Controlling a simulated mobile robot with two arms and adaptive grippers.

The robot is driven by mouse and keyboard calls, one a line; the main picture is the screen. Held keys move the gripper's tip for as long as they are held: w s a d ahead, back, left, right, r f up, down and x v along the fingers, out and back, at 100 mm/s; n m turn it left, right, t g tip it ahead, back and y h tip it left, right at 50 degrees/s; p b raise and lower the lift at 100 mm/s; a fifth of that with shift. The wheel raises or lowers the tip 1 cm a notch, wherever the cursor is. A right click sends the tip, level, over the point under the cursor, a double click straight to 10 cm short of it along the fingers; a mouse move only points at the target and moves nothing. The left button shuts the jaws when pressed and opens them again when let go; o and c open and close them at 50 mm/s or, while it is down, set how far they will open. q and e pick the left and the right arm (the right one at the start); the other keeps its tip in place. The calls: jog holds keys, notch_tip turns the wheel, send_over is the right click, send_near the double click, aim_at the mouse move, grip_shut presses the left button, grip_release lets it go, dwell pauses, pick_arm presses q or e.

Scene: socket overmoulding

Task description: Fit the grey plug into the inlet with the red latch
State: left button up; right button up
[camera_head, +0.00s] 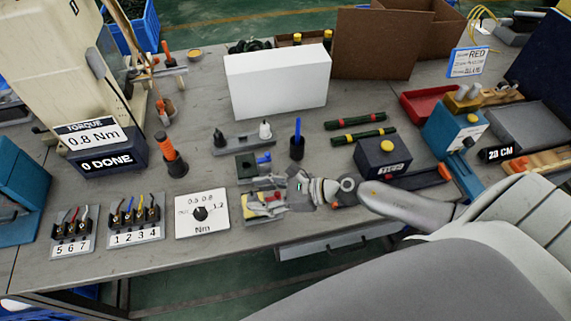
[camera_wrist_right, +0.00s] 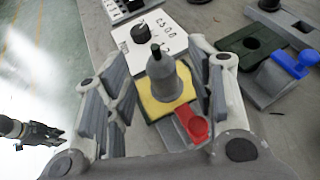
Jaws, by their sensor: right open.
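The grey plug (camera_wrist_right: 165,80) is bell-shaped with a dark tip. In the right wrist view it stands upright on the yellow face of the inlet (camera_wrist_right: 153,106), beside the red latch (camera_wrist_right: 190,123). How deep it sits I cannot tell. My right gripper (camera_wrist_right: 160,92) is open, with a finger on either side of the plug and gaps showing. What looks like my left gripper (camera_wrist_right: 38,130) is small at the wrist view's left edge.
A torque dial card (camera_head: 202,215) lies left of the inlet. Behind are a green block (camera_head: 246,165) with a blue lever, a grey rack (camera_head: 243,143) and a black cup (camera_head: 297,149). A dark blue box (camera_head: 382,158) stands to the right. The table's front edge is close.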

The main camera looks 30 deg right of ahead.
jog(key=v, duration=0.9)
dwell(0.5)
